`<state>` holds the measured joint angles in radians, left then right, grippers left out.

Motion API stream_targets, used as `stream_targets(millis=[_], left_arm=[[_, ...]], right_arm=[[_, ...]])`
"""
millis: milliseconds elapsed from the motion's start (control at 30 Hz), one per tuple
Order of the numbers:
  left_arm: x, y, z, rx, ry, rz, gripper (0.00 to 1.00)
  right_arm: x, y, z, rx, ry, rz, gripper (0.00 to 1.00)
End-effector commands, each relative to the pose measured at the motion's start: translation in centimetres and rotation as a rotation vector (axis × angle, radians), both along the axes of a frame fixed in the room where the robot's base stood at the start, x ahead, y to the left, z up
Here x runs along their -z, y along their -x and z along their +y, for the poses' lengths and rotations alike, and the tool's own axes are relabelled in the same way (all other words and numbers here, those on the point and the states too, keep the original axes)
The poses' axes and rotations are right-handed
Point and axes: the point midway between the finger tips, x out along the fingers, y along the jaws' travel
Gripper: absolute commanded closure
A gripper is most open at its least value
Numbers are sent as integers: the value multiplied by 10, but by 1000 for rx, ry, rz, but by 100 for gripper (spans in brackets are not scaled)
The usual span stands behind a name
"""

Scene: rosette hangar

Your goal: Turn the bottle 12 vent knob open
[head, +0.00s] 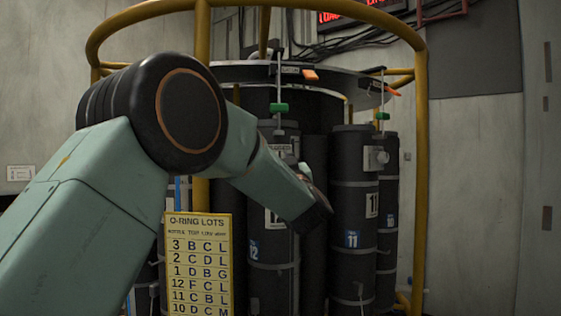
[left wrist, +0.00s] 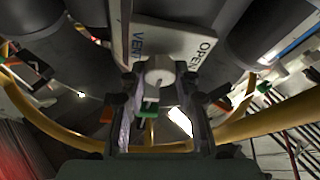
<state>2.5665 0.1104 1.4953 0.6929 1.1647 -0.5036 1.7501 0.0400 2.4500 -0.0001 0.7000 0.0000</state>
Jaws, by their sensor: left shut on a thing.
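In the head view, bottle 12 (head: 275,283) is a dark upright cylinder with a blue 12 label, partly hidden by my left arm. My left gripper is at the front of this bottle, with its fingers largely hidden behind my wrist. In the left wrist view, my left gripper (left wrist: 158,90) has its two fingers on either side of the pale round vent knob (left wrist: 158,71) and is shut on it. Behind the knob is a light plate (left wrist: 180,45) with the words VENT and OPEN. The knob's turn angle cannot be read. My right gripper is not in view.
Bottle 11 (head: 354,265) stands to the right with its own knob (head: 375,157), and another bottle (head: 388,240) stands behind it. A yellow rail frame (head: 421,180) surrounds the bottles. A yellow O-ring lots sign (head: 199,265) stands in front, lower left.

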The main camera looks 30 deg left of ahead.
Motion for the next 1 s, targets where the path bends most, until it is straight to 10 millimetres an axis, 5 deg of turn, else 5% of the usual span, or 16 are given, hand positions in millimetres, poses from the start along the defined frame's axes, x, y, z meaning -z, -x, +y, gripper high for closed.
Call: stream_targets(millis=[467,1000], left_arm=[[0,0,0,0,49,-44,100],[-3,-2,-2,1,394,-341,100]], right_arm=[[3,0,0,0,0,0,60],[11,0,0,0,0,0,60]])
